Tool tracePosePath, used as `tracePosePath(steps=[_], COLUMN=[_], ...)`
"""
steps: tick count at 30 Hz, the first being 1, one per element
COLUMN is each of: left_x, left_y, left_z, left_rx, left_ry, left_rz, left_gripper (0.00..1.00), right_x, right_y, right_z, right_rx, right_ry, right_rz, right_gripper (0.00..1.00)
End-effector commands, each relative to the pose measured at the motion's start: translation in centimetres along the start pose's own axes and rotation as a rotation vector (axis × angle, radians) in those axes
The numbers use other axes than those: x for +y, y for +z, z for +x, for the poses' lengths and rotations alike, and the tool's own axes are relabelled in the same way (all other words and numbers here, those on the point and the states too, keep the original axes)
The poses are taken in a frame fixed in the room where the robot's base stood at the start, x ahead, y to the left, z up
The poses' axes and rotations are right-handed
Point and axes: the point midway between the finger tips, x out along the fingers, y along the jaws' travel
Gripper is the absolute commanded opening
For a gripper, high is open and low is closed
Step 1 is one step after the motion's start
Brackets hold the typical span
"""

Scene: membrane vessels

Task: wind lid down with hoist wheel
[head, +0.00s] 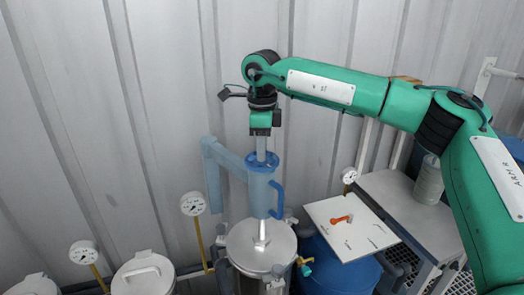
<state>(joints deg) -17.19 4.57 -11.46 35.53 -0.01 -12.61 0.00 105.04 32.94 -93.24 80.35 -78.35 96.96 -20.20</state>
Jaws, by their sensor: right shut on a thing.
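The blue hoist wheel (250,160) lies flat on top of the blue hoist column (261,195), which hangs from a pale blue arm (212,175). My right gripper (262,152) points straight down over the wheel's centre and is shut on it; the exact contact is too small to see. A pale rod runs from the column's lower end to the grey round lid (250,255) of the middle vessel (250,285). The lid covers the vessel top; whether it touches the rim I cannot tell. My left gripper is out of view.
Gauges (192,203) stand left of the vessel, with closed vessels (143,275) at lower left. Right are a white board (360,250) with an orange-red tool (341,219), a blue drum (340,277), and a grey table (390,200) with a canister (429,180). A corrugated wall stands behind.

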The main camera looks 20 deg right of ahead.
Motion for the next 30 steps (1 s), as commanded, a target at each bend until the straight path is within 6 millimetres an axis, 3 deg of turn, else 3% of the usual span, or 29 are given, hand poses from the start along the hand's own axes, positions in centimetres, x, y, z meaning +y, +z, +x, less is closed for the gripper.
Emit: tracePosePath(steps=[6,7,10,22,26,30], left_x=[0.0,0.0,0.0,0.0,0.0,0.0], left_y=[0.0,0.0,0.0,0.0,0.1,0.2], left_z=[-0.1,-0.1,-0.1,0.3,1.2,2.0], left_rx=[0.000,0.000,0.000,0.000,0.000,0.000], left_ry=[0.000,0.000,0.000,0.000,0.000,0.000], left_rz=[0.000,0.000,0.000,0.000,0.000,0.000], left_gripper=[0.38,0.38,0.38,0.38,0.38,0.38], right_x=[0.0,0.0,0.0,-0.1,0.0,0.0], right_y=[0.0,0.0,0.0,0.0,0.1,0.1], right_z=[-0.1,-0.1,-0.1,-0.8,-2.8,-6.1], right_rx=[0.000,0.000,0.000,0.000,-0.002,-0.003], right_ry=[0.000,0.000,0.000,-0.001,-0.004,-0.003], right_rz=[-0.001,-0.001,-0.001,-0.001,-0.001,-0.001], right_gripper=[0.03,0.30,0.48,0.48,0.48,0.48])
